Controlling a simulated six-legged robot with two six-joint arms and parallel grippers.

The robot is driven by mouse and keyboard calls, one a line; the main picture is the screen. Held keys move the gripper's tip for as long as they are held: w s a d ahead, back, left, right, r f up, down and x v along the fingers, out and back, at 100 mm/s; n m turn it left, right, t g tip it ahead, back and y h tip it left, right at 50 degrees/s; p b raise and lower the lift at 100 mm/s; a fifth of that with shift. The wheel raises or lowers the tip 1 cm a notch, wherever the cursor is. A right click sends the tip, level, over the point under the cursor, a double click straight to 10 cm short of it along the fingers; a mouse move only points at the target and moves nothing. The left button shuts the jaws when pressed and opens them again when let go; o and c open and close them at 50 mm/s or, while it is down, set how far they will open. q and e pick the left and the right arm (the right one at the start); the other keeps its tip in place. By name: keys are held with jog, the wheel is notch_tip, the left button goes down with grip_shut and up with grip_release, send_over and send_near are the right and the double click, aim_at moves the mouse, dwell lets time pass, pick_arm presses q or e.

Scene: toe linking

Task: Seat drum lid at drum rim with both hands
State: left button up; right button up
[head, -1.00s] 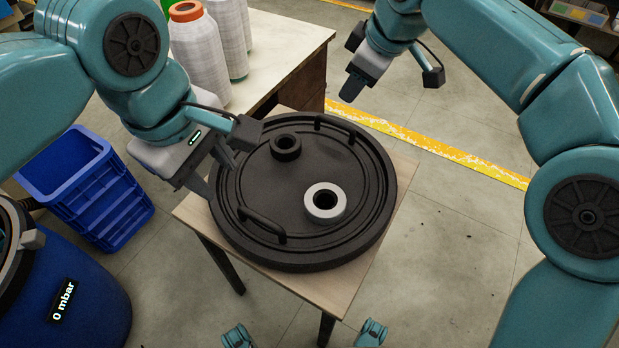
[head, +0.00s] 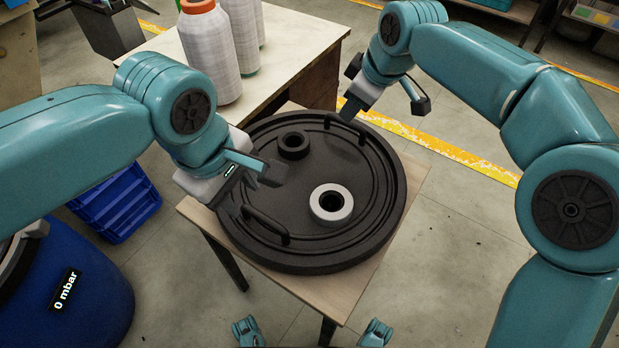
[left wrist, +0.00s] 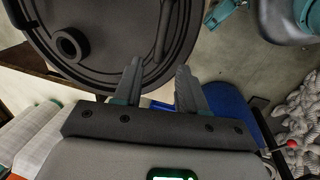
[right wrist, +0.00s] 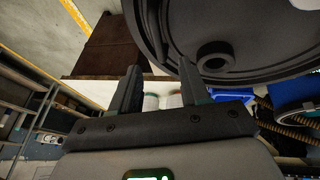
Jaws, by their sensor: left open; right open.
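The black round drum lid (head: 315,205) lies flat on a small wooden table. It has a near-left handle (head: 265,225), a far handle (head: 345,125), a black port (head: 293,145) and a pale ring port (head: 331,204). My left gripper (head: 255,188) is open and empty above the lid's left edge, close to the near-left handle. In the left wrist view that handle (left wrist: 164,32) lies beyond the open fingers (left wrist: 160,72). My right gripper (head: 352,106) is open by the far handle; contact is unclear. The blue drum (head: 75,300) stands lower left, its rim mostly cut off.
The small wooden table (head: 400,210) borders a larger table (head: 290,55) with several thread cones (head: 212,50). A blue crate (head: 120,205) sits on the floor behind the drum. The floor right of the small table (head: 450,250) is open.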

aim_at(253, 211)
pick_arm(q)
jog(key=f, duration=0.3)
jog(key=w+f, duration=0.1)
jog(key=f, duration=0.2)
jog(key=d+f, duration=0.1)
jog(key=f, duration=0.2)
jog(key=shift+w, duration=0.3)
pick_arm(e)
jog(key=x, duration=0.9)
jog(key=shift+w, duration=0.1)
pick_arm(q)
grip_shut()
pick_arm(e)
grip_shut()
pick_arm(q)
jog(key=shift+r, duration=0.15)
pick_arm(e)
jog(key=shift+d+r, duration=0.1)
